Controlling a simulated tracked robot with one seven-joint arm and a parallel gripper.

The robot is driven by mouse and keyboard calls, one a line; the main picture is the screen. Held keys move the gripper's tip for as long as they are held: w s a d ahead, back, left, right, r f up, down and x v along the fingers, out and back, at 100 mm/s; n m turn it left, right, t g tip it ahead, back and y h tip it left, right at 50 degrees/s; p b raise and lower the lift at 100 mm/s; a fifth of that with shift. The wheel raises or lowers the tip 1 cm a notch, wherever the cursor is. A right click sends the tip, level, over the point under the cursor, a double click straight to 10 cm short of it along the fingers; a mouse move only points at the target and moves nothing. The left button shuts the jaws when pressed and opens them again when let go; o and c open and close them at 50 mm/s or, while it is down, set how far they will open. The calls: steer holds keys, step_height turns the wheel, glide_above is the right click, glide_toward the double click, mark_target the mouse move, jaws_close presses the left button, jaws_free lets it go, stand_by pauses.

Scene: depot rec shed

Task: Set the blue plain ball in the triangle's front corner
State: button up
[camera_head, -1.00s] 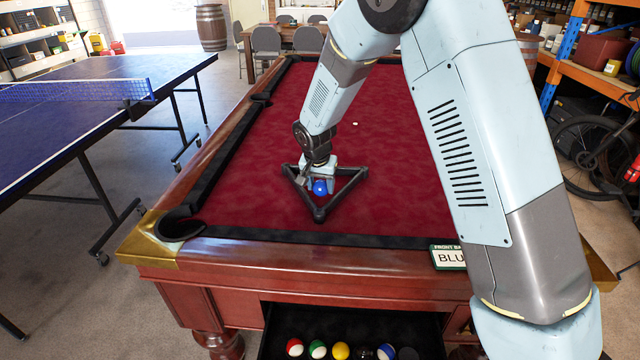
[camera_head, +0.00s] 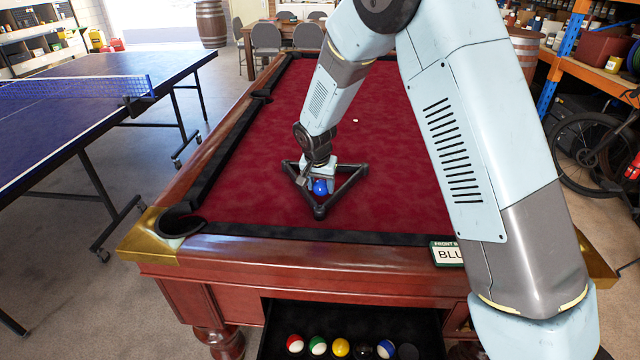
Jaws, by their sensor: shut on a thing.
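The blue plain ball (camera_head: 320,187) is between the jaws of my gripper (camera_head: 319,183), which is shut on it. The ball is inside the outline of the black triangle (camera_head: 348,187), near the triangle's front corner (camera_head: 320,211). I cannot tell whether the ball touches the cloth. The triangle lies on the red cloth of the pool table (camera_head: 400,200), with one corner pointing toward me. My gripper and wrist hide part of the triangle's far side.
An open tray (camera_head: 270,335) under the table's front edge holds several balls, among them a yellow ball (camera_head: 341,347). A small white spot (camera_head: 355,121) shows on the cloth. A ping-pong table (camera_head: 60,125) stands at left.

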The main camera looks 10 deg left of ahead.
steer(key=shift+f, duration=0.15)
steer(key=o, duration=1.2)
steer(key=v, duration=1.4)
steer(key=s+d+r, duration=0.3)
steer(key=d+r, duration=0.5)
steer(key=d, duration=0.4)
steer(key=s+d+r, duration=0.6)
steer(key=d, duration=0.3)
steer(key=s+d+r+t, duration=0.1)
steer(key=s+d, duration=0.5)
steer(key=s, duration=0.3)
steer(key=s+d+r+n+t, duration=0.1)
steer(key=s+d+r, duration=0.1)
steer(key=s+d, duration=0.5)
steer(key=s, duration=0.3)
steer(key=shift+s+d+r+n+t, duration=0.2)
steer(key=shift+s+d+n+t, duration=0.05)
steer(key=shift+d+n+t, duration=0.1)
